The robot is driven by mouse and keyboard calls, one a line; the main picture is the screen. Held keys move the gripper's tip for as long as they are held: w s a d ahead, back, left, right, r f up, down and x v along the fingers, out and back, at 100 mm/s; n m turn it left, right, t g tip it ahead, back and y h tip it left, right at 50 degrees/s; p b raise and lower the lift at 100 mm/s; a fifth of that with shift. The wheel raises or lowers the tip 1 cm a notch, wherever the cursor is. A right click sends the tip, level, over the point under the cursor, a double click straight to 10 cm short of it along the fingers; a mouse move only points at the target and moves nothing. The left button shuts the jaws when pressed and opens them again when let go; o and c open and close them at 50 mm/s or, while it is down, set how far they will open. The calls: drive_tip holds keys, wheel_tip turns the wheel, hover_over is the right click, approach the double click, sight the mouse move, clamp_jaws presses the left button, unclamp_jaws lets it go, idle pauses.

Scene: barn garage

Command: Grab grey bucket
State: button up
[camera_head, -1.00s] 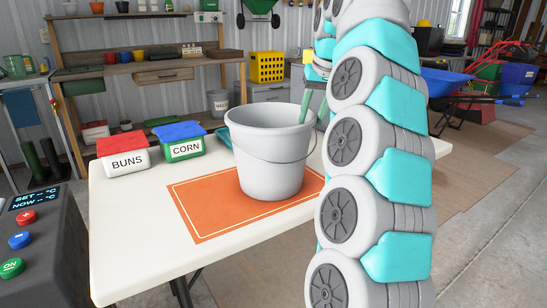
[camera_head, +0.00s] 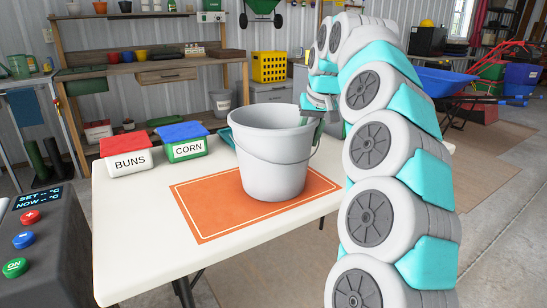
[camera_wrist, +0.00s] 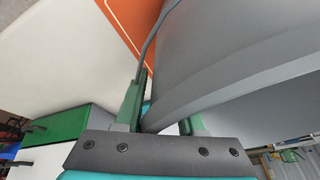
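The grey bucket (camera_head: 268,165) stands upright on an orange mat (camera_head: 205,218) on the white table (camera_head: 130,255). Its thin wire handle hangs down against its side. My gripper (camera_head: 314,122) is at the bucket's rim on the right side in the head view. In the wrist view, the green fingers of my gripper (camera_wrist: 162,112) are spread apart, with the rim of the bucket (camera_wrist: 230,65) between them. One finger is outside the wall, the other is partly hidden behind the rim. I cannot tell whether either finger touches it.
A BUNS box (camera_head: 128,158) with a red lid and a CORN box (camera_head: 183,145) with a blue lid stand left of the bucket. A control panel (camera_head: 35,250) is at the front left. Another grey bucket (camera_head: 221,102) stands by the workbench. The table's front left is clear.

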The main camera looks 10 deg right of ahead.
clamp_jaws()
idle(1.4)
